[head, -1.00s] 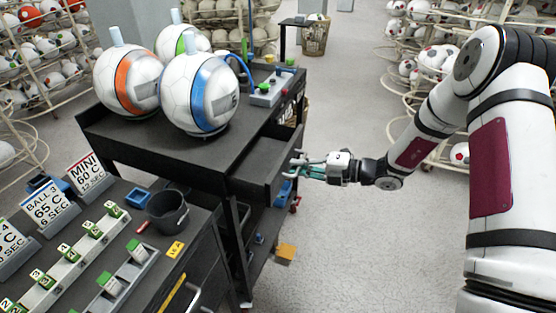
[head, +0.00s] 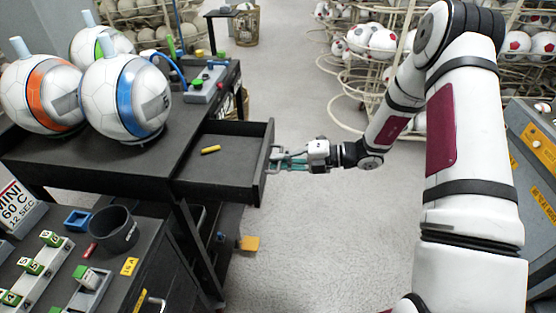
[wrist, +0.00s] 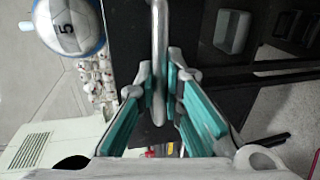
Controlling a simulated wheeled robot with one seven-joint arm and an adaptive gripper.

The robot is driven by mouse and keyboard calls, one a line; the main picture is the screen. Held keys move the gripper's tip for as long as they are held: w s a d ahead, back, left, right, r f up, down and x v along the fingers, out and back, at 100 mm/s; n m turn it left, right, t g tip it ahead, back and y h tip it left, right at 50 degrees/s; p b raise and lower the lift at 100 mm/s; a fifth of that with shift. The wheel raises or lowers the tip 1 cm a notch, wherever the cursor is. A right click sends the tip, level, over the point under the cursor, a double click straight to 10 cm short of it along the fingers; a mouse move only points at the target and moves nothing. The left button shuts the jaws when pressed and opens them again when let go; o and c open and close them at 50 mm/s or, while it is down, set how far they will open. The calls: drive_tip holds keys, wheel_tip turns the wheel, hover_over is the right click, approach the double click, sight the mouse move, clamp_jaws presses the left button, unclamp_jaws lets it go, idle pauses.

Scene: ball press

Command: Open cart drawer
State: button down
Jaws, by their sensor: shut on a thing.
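The black cart (head: 100,160) stands at left with its drawer (head: 222,182) pulled out to the right. A yellow stick-like object (head: 210,150) lies inside the drawer. The metal drawer handle (wrist: 158,55) is on the drawer front and runs between my fingers in the wrist view. My gripper (head: 285,161) is shut on the handle at the drawer's outer side; it also shows in the wrist view (wrist: 160,95) with teal finger pads on either side of the bar.
Several balls on stands, one with a blue band (head: 125,98), sit on the cart top. A control box (head: 206,85) is behind them. A lower bench with a dark cup (head: 116,230) is in front. Grey floor (head: 320,240) is open right of the drawer. Ball racks stand behind.

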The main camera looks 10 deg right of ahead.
drive_tip(key=c, duration=2)
unclamp_jaws()
drive_tip(key=shift+o, duration=0.2)
drive_tip(key=v, duration=1.2)
